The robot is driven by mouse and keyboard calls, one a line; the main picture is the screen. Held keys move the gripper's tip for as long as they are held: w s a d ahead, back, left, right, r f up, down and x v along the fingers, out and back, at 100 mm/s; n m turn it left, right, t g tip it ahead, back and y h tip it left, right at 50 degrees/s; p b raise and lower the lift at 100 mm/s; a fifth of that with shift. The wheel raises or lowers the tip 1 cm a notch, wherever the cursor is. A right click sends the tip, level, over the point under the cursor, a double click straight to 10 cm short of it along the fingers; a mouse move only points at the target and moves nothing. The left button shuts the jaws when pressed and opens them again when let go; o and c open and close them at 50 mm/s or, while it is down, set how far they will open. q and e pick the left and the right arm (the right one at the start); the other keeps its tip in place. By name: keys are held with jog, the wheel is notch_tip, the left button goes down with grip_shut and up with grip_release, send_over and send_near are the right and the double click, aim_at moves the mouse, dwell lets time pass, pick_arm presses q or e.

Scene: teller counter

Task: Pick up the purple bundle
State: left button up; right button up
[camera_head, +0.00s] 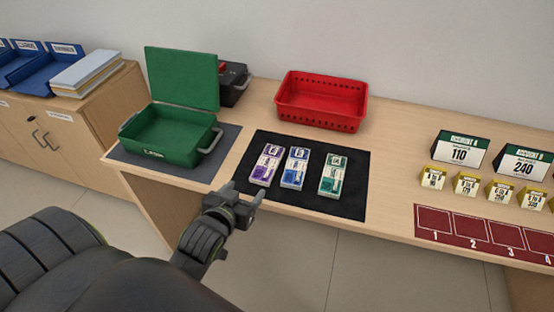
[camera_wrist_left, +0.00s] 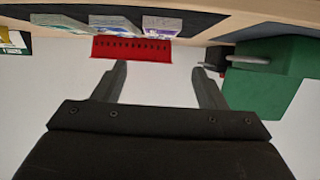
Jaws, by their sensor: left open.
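The purple bundle (camera_head: 266,164) lies flat on the black mat (camera_head: 346,205), the leftmost of three bundles in a row. In the left wrist view the bundle nearest the green box, likely the purple one (camera_wrist_left: 162,27), shows at the top, above the fingers. My left gripper (camera_head: 245,196) is open and empty at the counter's front edge, just in front of the mat and to the lower left of the purple bundle. It does not touch the bundle. My right gripper is not in view.
A blue bundle (camera_head: 295,168) and a green bundle (camera_head: 333,174) lie right of the purple one. An open green cash box (camera_head: 170,140) stands left, a red basket (camera_head: 321,99) behind. Number signs (camera_head: 460,150) and a red numbered strip (camera_head: 480,232) are at the right.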

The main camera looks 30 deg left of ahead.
pick_arm(q)
send_near(267, 163)
jog(key=x, duration=0.3)
jog(key=shift+w+f, duration=0.25)
jog(key=shift+w, duration=0.05)
jog(key=shift+x, duration=2.65)
jog(key=shift+r, duration=0.15)
jog(key=c, duration=0.8)
